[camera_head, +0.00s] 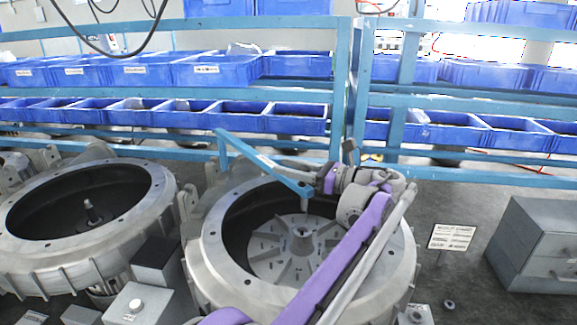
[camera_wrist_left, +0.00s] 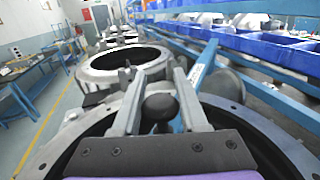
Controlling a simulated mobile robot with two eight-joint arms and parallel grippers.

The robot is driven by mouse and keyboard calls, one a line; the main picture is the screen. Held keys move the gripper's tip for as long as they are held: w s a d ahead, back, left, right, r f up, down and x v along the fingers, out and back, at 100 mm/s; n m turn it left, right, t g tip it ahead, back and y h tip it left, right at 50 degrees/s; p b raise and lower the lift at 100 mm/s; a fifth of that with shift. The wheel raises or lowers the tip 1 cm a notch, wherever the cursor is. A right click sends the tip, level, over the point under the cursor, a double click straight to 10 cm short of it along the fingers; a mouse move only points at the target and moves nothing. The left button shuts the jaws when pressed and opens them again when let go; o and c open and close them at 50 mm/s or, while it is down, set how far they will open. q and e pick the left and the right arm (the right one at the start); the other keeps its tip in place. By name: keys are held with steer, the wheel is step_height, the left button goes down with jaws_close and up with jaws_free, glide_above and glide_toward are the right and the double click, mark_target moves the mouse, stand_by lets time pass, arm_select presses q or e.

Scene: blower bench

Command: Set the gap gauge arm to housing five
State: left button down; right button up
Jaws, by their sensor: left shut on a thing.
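The gap gauge arm (camera_head: 262,160) is a blue bar. It slants from near the blue rack to over the right-hand housing (camera_head: 213,248), with a short pin hanging from its end above the finned impeller (camera_head: 290,250). My left gripper (camera_head: 300,163) is beside the bar's end, above the housing's far rim. In the left wrist view its fingers (camera_wrist_left: 160,90) are shut around a round black knob (camera_wrist_left: 160,107); the blue bar (camera_wrist_left: 205,62) runs beyond the right finger. The knob's joint to the bar is hidden. My right gripper is not in view.
Another open housing (camera_head: 150,222) stands to the left, with more in a row beyond it in the left wrist view. Blue bins (camera_head: 297,124) fill the rack behind. A grey drawer box (camera_head: 540,232) and a small sign (camera_head: 452,237) stand at the right.

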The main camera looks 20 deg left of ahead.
arm_select(q)
steer(key=shift+w+d+r, duration=0.1)
steer(key=shift+w+r, duration=0.05)
steer(key=shift+r, duration=0.05)
stand_by(0.3)
steer(key=c, duration=0.8)
jaws_free()
steer(key=o, duration=0.4)
steer(key=shift+w+d+f, duration=0.2)
steer(key=shift+w, duration=0.15)
steer(key=shift+c, duration=0.2)
steer(key=shift+s+a, duration=0.1)
steer(key=shift+s, duration=0.15)
steer(key=shift+d, duration=0.25)
steer(key=s+d, duration=0.1)
steer(key=d, duration=0.9)
steer(key=shift+s+d, duration=0.15)
steer(key=shift+s, duration=0.1)
